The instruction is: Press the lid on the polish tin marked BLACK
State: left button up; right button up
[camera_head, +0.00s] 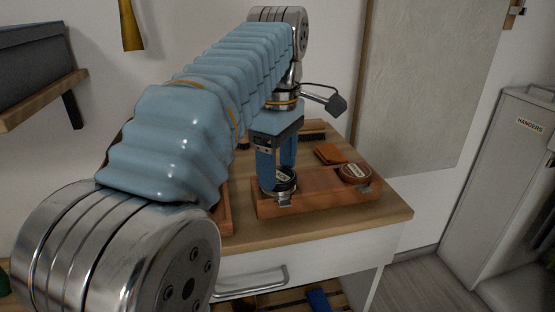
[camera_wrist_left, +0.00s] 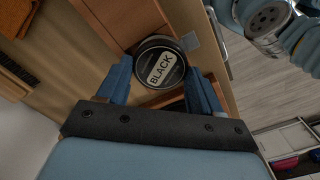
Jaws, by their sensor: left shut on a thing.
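The polish tin marked BLACK (camera_wrist_left: 160,68) shows in the left wrist view as a round black lid with a cream label, between my left fingers. In the head view, its dark top (camera_head: 285,178) is at the left end of a reddish wooden tray (camera_head: 315,199), partly hidden by a finger. My left gripper (camera_head: 278,183) points down and is shut on the black lid; it also shows in the left wrist view (camera_wrist_left: 160,76). I cannot tell whether the lid sits flush on the tin. My right gripper is not in view.
A brown tin (camera_head: 356,173) with a pale label sits at the tray's right end. An orange cloth (camera_head: 330,153) and a brush (camera_head: 312,130) lie behind the tray. The wooden top (camera_head: 397,212) ends just right of the tray, above a drawer with a metal handle (camera_head: 250,285).

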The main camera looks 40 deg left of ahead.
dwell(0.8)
pick_arm(q)
jog(key=shift+f, duration=0.2)
dwell(1.1)
jog(key=o, duration=1.2)
jog(key=shift+c, duration=0.2)
jog(key=shift+o, duration=0.5)
jog(key=shift+r, duration=3.55)
grip_shut()
